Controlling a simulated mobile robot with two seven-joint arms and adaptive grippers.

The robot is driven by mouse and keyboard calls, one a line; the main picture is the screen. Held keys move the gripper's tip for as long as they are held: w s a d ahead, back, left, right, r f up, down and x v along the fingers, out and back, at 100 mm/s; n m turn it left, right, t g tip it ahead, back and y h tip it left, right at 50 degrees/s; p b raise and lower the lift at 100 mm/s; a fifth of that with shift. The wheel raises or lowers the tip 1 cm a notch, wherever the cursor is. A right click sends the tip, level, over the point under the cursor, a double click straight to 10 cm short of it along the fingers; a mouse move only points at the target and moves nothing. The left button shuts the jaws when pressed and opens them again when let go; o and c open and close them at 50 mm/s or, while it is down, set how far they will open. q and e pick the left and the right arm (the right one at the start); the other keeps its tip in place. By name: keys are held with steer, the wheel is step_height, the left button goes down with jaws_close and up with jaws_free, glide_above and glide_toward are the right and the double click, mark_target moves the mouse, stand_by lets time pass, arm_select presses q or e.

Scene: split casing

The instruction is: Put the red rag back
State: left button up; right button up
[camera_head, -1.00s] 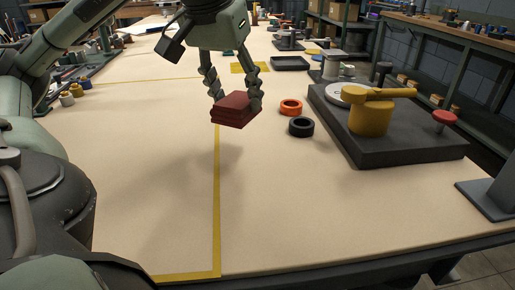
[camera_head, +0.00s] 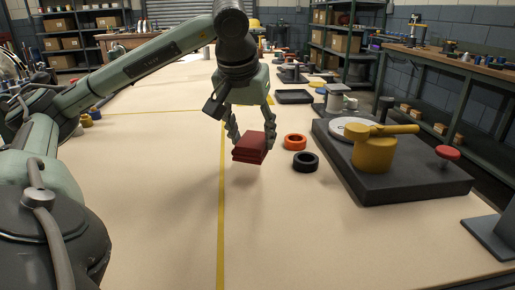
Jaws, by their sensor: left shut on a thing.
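The red rag (camera_head: 249,148) is a folded, dark red block near the middle of the head view. My left gripper (camera_head: 251,142) is shut on it, with one finger at each side. The rag hangs above the tan table (camera_head: 150,200), close to the yellow line (camera_head: 221,220), and a soft shadow lies below it. My right gripper is not in view.
An orange ring (camera_head: 295,142) and a black ring (camera_head: 306,162) lie just right of the rag. A black tray (camera_head: 294,97) lies further back.

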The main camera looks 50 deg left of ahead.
arm_select(q)
steer(key=shift+w+d+f, duration=0.2)
steer(key=shift+w+f, duration=0.25)
steer(key=shift+w, duration=0.2)
step_height(320, 180, down, 4)
steer(key=shift+r+b, duration=0.25)
steer(key=shift+b, duration=0.15)
steer(key=shift+f, duration=0.2)
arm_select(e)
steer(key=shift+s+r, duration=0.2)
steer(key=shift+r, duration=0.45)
arm_select(q)
steer(key=shift+f, duration=0.1)
steer(key=o, duration=1)
steer(key=shift+o, duration=0.2)
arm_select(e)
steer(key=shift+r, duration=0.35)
